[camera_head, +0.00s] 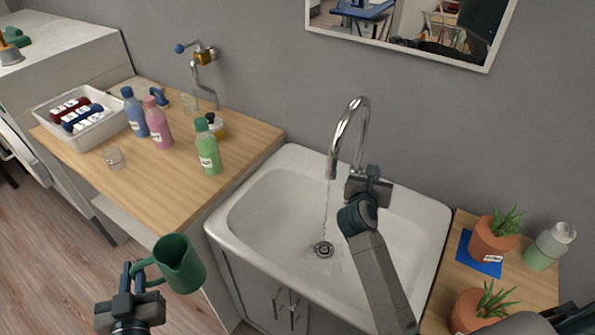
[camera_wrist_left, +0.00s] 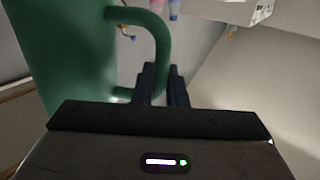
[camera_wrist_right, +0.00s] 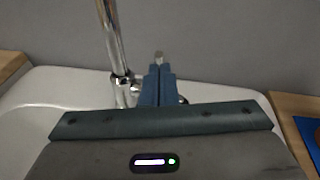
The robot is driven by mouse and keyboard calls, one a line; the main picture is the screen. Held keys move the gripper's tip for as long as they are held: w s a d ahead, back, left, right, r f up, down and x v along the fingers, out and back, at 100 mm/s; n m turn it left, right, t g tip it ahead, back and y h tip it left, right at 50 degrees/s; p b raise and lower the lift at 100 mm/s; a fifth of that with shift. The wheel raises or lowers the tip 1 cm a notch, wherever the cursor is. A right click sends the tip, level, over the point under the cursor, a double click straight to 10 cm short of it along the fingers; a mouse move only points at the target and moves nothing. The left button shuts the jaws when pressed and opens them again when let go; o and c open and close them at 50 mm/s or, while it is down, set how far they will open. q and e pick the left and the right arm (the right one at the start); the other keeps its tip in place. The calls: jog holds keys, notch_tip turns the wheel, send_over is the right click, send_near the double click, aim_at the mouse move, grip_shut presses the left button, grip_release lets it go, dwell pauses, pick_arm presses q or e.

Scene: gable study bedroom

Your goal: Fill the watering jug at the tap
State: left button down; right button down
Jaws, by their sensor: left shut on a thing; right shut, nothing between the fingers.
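The green watering jug (camera_head: 180,264) is held up at the lower left in the head view, in front of the wooden counter and left of the sink. My left gripper (camera_head: 131,272) is shut on its handle; the jug's body and handle (camera_wrist_left: 160,40) also show in the left wrist view. A curved chrome tap (camera_head: 350,125) stands behind the white sink (camera_head: 225,222), and a thin stream of water falls from it towards the drain. My right gripper (camera_head: 373,178) is shut and empty at the tap's base; it also shows in the right wrist view (camera_wrist_right: 157,70). The tap's lever is largely hidden.
The wooden counter (camera_head: 180,195) at left holds blue, pink and green bottles (camera_head: 207,150), a clear glass (camera_head: 114,157) and a white tray (camera_head: 110,132). At right, potted plants (camera_head: 492,237) and a spray bottle (camera_head: 549,247) stand on another wooden top. The basin is empty of objects.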

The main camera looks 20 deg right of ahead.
pick_arm(q)
jog(key=shift+r+p, duration=0.35)
jog(key=shift+r, duration=0.25)
jog(key=shift+r+p, duration=0.45)
pick_arm(e)
jog(key=w+d+r, duration=0.2)
jog(key=shift+w+d, duration=0.15)
jog(key=shift+d, duration=0.2)
pick_arm(q)
jog(key=shift+a, duration=0.1)
